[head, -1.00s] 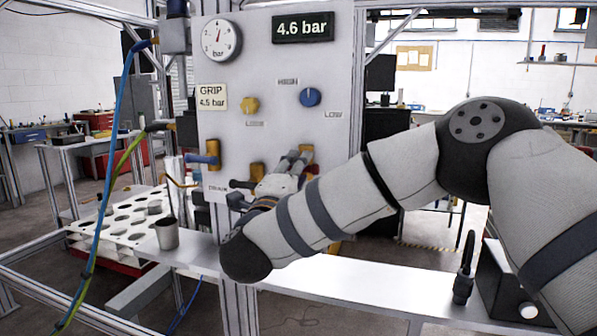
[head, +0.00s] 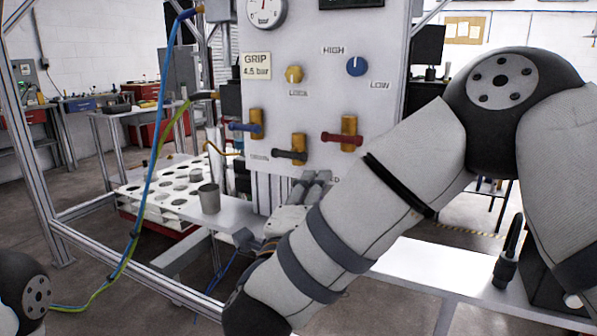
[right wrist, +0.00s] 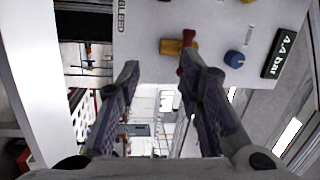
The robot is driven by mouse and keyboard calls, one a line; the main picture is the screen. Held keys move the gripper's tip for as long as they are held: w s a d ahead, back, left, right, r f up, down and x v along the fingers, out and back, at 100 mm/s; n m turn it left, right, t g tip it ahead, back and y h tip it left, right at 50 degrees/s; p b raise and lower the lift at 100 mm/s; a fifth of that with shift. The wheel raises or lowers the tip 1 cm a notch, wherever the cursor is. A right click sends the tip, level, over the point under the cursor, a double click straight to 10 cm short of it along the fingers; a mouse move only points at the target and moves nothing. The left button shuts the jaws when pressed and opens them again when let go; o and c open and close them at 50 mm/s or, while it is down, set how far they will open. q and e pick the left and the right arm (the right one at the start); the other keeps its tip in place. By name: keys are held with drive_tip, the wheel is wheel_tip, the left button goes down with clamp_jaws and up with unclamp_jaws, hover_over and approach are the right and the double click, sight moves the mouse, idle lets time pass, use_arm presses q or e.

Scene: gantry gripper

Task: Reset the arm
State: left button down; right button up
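A grey-white control panel (head: 310,110) stands ahead with three valves in a row. The left valve has a blue handle (head: 243,127), the middle a black one (head: 289,154), the right a red one (head: 341,138); all three lie roughly level. My right gripper (head: 312,184) is just below the valves, apart from the red handle in the head view. In the right wrist view, my right gripper (right wrist: 160,72) has its fingers apart with nothing between them. The red handle (right wrist: 187,50) shows just beyond one fingertip there. My left gripper is out of view.
A yellow knob (head: 294,74) and a blue knob (head: 356,66) sit above the valves. The display (right wrist: 282,54) seems to read 4.4 bar. A metal cup (head: 209,199) stands left on the shelf, beside a white holed tray (head: 165,210). Hoses (head: 160,130) hang left.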

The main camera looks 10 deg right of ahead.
wheel_tip(320, 180, down, 17)
drive_tip(key=s+n+g+y, duration=0.1)
drive_tip(key=n+g+y, duration=0.2)
drive_tip(key=n+y, duration=0.45)
drive_tip(key=s+d+f+n+g, duration=0.3)
drive_tip(key=s+f+n+g, duration=0.35)
drive_tip(key=f, duration=0.75)
drive_tip(key=s+d+f+n+g, duration=0.2)
drive_tip(key=s+d+f+g, duration=0.1)
drive_tip(key=s, duration=0.8)
drive_tip(key=s+d+f+n+g, duration=0.3)
drive_tip(key=s, duration=0.7)
drive_tip(key=s+d+f+n+g+y, duration=0.1)
drive_tip(key=s+d+f+n+g, duration=0.1)
drive_tip(key=s, duration=0.9)
wheel_tip(320, 180, down, 2)
drive_tip(key=shift+s+d+f+g, duration=0.1)
drive_tip(key=shift+s+d+g, duration=0.25)
drive_tip(key=shift+d+g, duration=0.35)
